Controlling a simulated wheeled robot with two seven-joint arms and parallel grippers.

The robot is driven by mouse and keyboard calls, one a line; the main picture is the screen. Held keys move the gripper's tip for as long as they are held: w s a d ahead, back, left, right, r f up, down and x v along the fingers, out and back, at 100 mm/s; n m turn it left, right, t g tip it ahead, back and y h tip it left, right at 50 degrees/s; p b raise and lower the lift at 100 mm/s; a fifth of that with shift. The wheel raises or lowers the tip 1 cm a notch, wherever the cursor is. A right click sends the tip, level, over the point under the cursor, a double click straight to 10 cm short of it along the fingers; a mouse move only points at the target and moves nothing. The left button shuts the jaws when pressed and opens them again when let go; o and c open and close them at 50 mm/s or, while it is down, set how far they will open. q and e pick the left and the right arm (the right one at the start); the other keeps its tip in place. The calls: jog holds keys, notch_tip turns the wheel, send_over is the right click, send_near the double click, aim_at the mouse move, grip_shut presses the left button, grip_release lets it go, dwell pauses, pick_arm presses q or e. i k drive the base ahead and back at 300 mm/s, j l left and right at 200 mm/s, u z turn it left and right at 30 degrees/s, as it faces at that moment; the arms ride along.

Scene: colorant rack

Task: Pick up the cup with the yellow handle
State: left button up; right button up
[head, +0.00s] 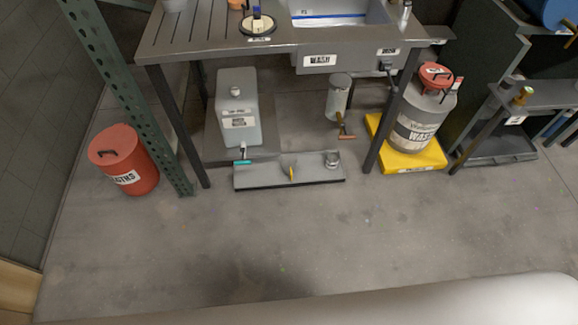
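A small yellow handle-like piece (291,174) shows at the middle of a low grey tray (262,177) on the floor under the workbench. It seems to belong to a small grey item, perhaps the cup, but the cup's body is too small and too close in colour to the tray to make out. A teal piece (242,162) lies at the tray's left end, and a small grey round item (332,160) stands at its right end. Neither of my grippers is in view.
A grey workbench (215,48) with a sink stands over the tray. A grey canister (238,108) is behind it. A red bin (125,160) stands left and a waste drum (420,120) on a yellow base (408,160) right. The floor (270,235) in front is clear.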

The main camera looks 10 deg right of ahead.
aim_at(288, 161)
jog(key=i+j, duration=0.3)
jog(key=i+j+z, duration=0.1)
jog(key=i+j, duration=0.25)
jog(key=j, duration=0.2)
